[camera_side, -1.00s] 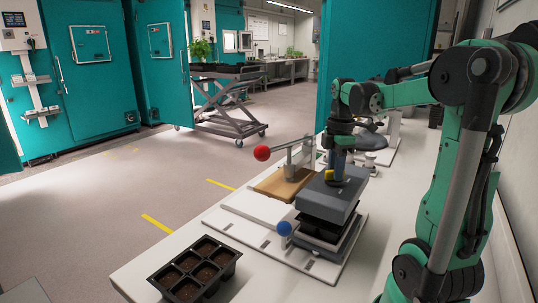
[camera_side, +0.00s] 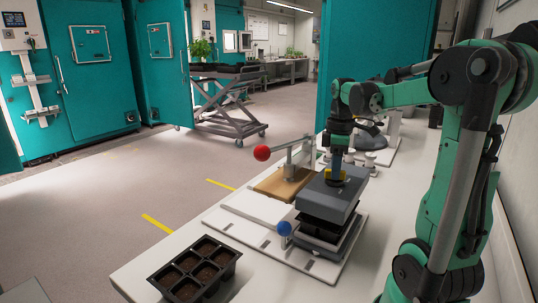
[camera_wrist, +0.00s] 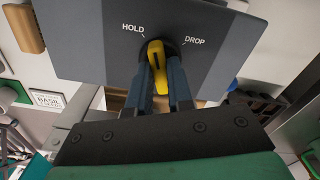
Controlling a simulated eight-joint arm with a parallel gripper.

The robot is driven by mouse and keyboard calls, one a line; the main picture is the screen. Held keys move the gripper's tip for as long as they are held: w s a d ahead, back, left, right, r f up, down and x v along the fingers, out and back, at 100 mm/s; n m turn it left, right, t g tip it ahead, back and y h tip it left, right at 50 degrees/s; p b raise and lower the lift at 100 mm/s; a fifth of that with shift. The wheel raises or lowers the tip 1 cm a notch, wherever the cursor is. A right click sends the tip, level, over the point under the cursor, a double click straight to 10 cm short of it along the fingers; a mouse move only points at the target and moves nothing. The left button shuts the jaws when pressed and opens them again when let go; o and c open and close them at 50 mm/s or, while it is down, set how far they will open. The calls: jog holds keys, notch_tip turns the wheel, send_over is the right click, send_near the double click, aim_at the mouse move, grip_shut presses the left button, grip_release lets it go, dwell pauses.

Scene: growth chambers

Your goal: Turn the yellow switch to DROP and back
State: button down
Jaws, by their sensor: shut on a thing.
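The yellow switch (camera_wrist: 156,62) is a short handle on a dark round base, on the grey top of the press-like box (camera_side: 330,192). In the wrist view the labels HOLD (camera_wrist: 133,29) and DROP (camera_wrist: 195,41) stand at its upper left and right. The switch's far end points between the two marks, somewhat nearer the HOLD mark. My gripper (camera_wrist: 160,80) is shut on the switch, one dark finger on each side. In the side view my gripper (camera_side: 336,178) comes down on it from above; the fingers partly hide the yellow.
Black trays (camera_side: 325,228) sit under the grey box on a white base plate. A red-ball lever (camera_side: 262,153) and a blue knob (camera_side: 284,228) stand at its left. A black soil-filled cell tray (camera_side: 195,270) lies at the bench's front edge.

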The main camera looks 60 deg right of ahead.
jog(key=m, duration=0.6)
jog(key=shift+m, duration=0.3)
jog(key=m, duration=0.6)
jog(key=shift+m, duration=0.3)
jog(key=c, duration=0.8)
grip_release()
jog(key=shift+r, duration=2.85)
jog(key=shift+a, duration=0.1)
